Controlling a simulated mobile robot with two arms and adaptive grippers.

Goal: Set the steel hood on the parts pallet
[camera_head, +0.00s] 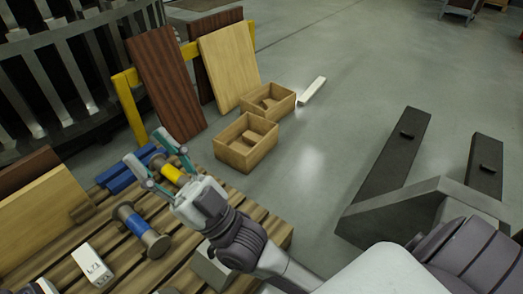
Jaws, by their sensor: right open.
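The wooden slatted pallet (185,240) fills the lower left, with several parts on it. My right gripper (147,153) reaches in over the pallet with its teal-tipped fingers spread apart. A yellow and blue cylindrical part (173,175) shows between or below the fingers; I cannot tell whether they touch it. A plain grey block-like piece (211,268) sits at the pallet's near right side, partly hidden by my right arm; I cannot tell for sure whether it is the steel hood.
A blue and grey spool-like part (140,230) and a white box (92,265) are on the pallet. Two open wooden crates (246,150) and a pale bar (312,91) lie on the floor. Boards lean on a yellow rail (131,108). Dark forks (395,160) are at right.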

